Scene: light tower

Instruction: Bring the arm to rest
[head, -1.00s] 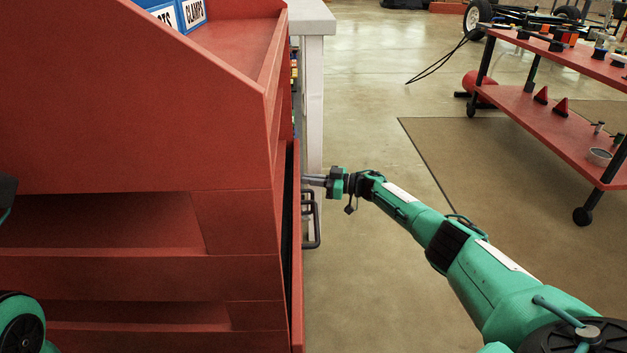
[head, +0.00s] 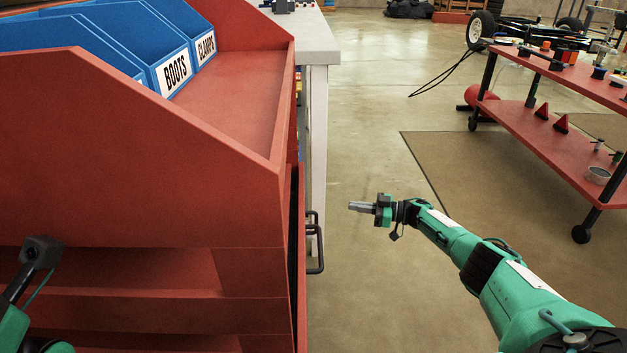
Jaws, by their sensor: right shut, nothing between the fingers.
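My right arm (head: 460,248) is green and reaches in from the lower right. My right gripper (head: 352,206) is at its end, pointing left, shut and empty. It is in the open air to the right of the dark handle (head: 317,245) on the side of the red cabinet (head: 150,160), with a gap between them. Part of my left arm (head: 38,255) shows at the lower left in front of the cabinet. The fingers of my left gripper do not show.
Blue bins (head: 165,50) labelled BOOTS and CLAMPS stand on the cabinet. A pale table (head: 318,60) is behind it. A red wheeled cart (head: 550,105) with small parts stands at the right. The floor (head: 365,125) between the cabinet and the cart is clear.

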